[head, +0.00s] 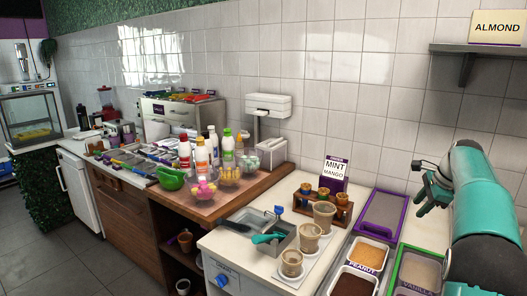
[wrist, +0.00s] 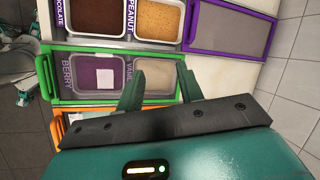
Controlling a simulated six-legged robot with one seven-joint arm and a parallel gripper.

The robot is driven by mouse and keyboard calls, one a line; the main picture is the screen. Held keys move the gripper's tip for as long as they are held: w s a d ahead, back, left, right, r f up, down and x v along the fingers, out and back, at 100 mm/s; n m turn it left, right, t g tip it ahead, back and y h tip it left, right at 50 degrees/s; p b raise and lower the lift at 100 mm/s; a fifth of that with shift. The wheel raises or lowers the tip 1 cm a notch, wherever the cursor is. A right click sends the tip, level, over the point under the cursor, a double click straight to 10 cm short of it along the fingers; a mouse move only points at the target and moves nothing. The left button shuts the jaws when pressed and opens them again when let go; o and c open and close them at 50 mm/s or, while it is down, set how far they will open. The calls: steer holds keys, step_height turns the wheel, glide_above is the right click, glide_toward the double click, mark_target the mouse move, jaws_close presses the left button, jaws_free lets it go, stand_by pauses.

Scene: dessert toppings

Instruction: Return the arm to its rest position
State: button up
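My arm (head: 482,205) is teal and shows at the right of the head view, bent with its upper part raised above the counter. My gripper (head: 424,183) is at the arm's left side, in front of the tiled wall. In the wrist view my gripper (wrist: 160,78) has its two dark green fingers apart with nothing between them. The fingers appear over the green-framed tray (wrist: 112,49), near the vanilla container (wrist: 154,80). I cannot tell their height above it.
Peanut (head: 367,256) and chocolate (head: 354,283) containers and a purple-framed tray (head: 382,214) lie left of my arm. Cups (head: 308,239), a sink (head: 262,232) and a mint-mango box (head: 336,173) stand further left. A shelf (head: 480,49) with an almond box (head: 497,27) hangs above.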

steer(key=s+a+r+n+h, duration=0.1)
steer(key=s+a+r+n, duration=0.35)
steer(key=s+a, duration=0.5)
steer(key=s+a+r+n, duration=0.4)
steer(key=s+a+n, duration=0.15)
steer(key=a, duration=0.65)
steer(key=s+a+f+n, duration=0.3)
steer(key=s, duration=0.4)
steer(key=s+a+f+n, duration=0.4)
steer(key=s, duration=0.4)
steer(key=s+a+f+n+t+h, duration=0.1)
steer(key=s+a+f+n, duration=0.2)
steer(key=s, duration=0.5)
steer(key=shift+a+f+n, duration=0.3)
steer(key=shift+a+f, duration=0.05)
steer(key=shift+a, duration=0.05)
